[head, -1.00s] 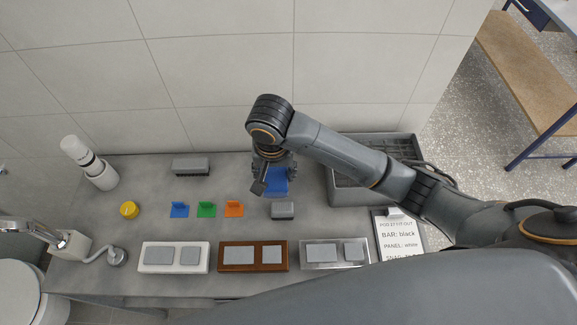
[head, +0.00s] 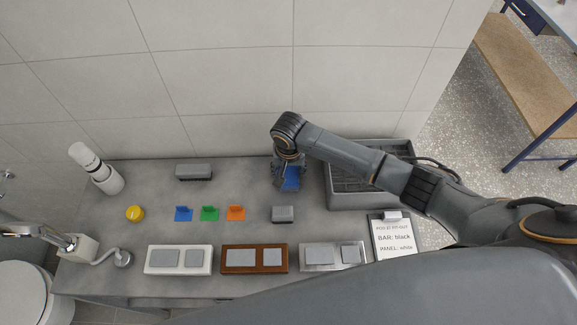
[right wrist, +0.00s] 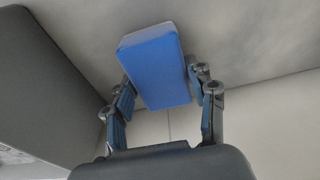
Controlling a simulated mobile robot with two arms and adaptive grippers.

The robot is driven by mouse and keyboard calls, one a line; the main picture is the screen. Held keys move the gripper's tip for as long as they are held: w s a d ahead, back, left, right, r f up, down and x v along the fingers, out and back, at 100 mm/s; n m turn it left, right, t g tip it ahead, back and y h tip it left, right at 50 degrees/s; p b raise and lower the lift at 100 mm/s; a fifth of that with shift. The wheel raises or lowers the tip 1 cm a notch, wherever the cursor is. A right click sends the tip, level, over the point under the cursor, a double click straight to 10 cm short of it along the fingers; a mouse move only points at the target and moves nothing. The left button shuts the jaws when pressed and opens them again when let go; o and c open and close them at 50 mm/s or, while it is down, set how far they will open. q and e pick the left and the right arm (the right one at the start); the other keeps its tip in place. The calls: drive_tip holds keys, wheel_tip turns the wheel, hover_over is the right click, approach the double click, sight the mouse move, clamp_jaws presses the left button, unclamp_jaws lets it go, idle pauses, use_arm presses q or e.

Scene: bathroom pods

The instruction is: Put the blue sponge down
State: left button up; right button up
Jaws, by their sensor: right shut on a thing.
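My right gripper (head: 287,180) is over the back of the grey counter, shut on the blue sponge (head: 291,180). In the right wrist view the blue sponge (right wrist: 155,68) is a block with a paler end face, between the two fingers of my right gripper (right wrist: 163,90). The grey counter surface shows close beyond the sponge; I cannot tell whether they touch. In the head view the gripper hides part of the sponge. My left gripper is not in view.
A grey ribbed crate (head: 332,190) stands just right of the gripper. A small grey block (head: 283,214) is in front of it. Blue (head: 183,213), green (head: 209,213) and orange (head: 236,212) hooks sit to the left. A grey brush-like block (head: 194,171) lies near the wall.

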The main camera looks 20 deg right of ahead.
sight(287, 172)
drive_tip(key=o, duration=1)
drive_tip(key=shift+f, duration=0.15)
drive_tip(key=shift+o, duration=0.2)
drive_tip(key=shift+f+b, duration=0.15)
drive_tip(key=shift+b, duration=0.25)
drive_tip(key=shift+f+b, duration=0.2)
drive_tip(key=shift+b, duration=0.3)
drive_tip(key=r, duration=0.2)
drive_tip(key=r+b, duration=0.1)
drive_tip(key=r, duration=0.2)
drive_tip(key=shift+s+a+r, duration=0.3)
drive_tip(key=shift+s+a, duration=0.05)
wheel_tip(287, 172, up, 8)
drive_tip(key=s, duration=0.1)
drive_tip(key=shift+r+b, duration=0.25)
drive_tip(key=shift+b, duration=0.05)
drive_tip(key=shift+s+a, duration=0.1)
